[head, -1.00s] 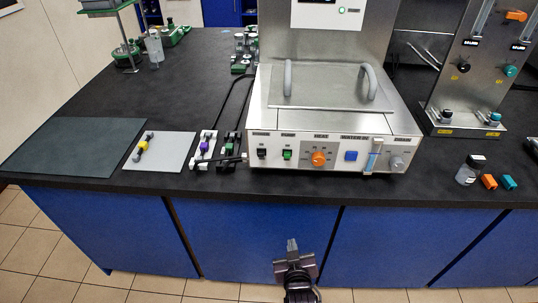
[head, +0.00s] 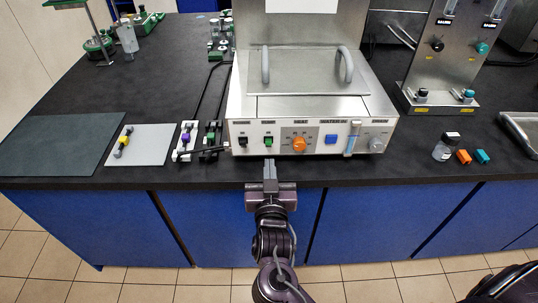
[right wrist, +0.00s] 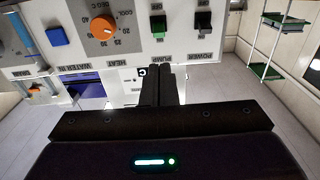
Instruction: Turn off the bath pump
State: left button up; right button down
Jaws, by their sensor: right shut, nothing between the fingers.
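The steel water bath (head: 310,105) stands on the dark bench, its white control panel facing me. The pump switch is a green rocker (head: 268,142), beside a black power rocker (head: 242,142) on its left. In the right wrist view the picture is turned over, with the green pump rocker (right wrist: 157,25) and the black power rocker (right wrist: 203,22) above my fingertips. My right gripper (head: 270,163) is shut and empty, just below and in front of the pump rocker, apparently apart from it. My left gripper is not in view.
An orange heat knob (head: 299,145) and a blue water button (head: 330,139) sit right of the pump rocker. Clamps and a dark cable (head: 205,155) lie left of the bath. A small bottle (head: 445,147) stands to the right.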

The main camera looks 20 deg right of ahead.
aim_at(269, 131)
jog(key=p+x, duration=0.2)
jog(key=x, duration=0.7)
